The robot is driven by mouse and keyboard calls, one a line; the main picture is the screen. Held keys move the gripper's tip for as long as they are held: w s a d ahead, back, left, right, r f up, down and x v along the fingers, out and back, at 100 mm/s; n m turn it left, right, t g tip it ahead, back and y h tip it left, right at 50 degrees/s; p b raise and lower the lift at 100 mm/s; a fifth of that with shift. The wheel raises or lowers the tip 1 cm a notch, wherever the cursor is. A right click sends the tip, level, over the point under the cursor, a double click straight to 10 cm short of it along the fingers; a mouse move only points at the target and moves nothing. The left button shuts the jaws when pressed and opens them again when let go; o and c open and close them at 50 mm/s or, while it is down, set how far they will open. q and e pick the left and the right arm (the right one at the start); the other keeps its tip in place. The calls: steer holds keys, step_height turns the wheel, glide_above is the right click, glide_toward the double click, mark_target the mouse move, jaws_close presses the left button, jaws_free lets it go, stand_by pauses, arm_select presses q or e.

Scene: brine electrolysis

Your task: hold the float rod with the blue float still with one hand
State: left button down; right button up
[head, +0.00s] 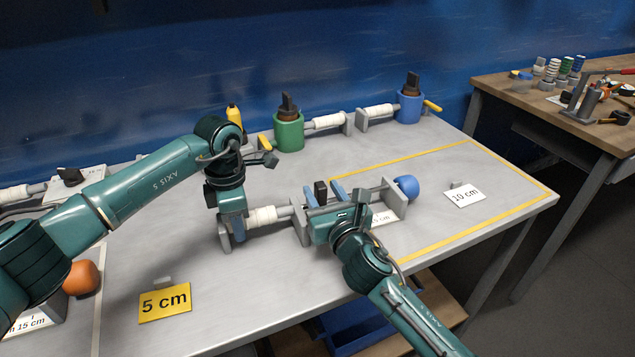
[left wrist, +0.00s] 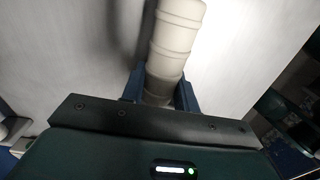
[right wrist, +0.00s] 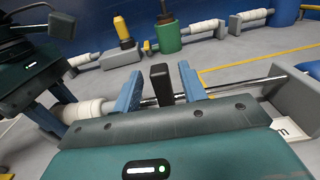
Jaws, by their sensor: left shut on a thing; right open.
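The blue float (head: 406,187) sits at the right end of a thin metal rod (right wrist: 240,84) that lies across grey supports. A white ribbed sleeve (head: 265,216) lies in line with the rod at its left. My left gripper (head: 232,226) is shut on this sleeve, which shows between its blue fingers in the left wrist view (left wrist: 170,60). My right gripper (head: 324,193) is open over the rod. A black block (right wrist: 162,84) stands upright between its fingers, with gaps on both sides; it also shows in the head view (head: 320,190).
Green (head: 288,131) and blue (head: 409,107) pots with black knobs stand at the back, with white ribbed sleeves beside them. A "10 cm" card (head: 465,196) lies right and a yellow "5 cm" card (head: 165,303) in front. An orange float (head: 82,277) is left.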

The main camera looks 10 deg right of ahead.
mark_target(317, 183)
steer(key=shift+x, duration=1.9)
steer(key=shift+c, duration=0.4)
jaws_close()
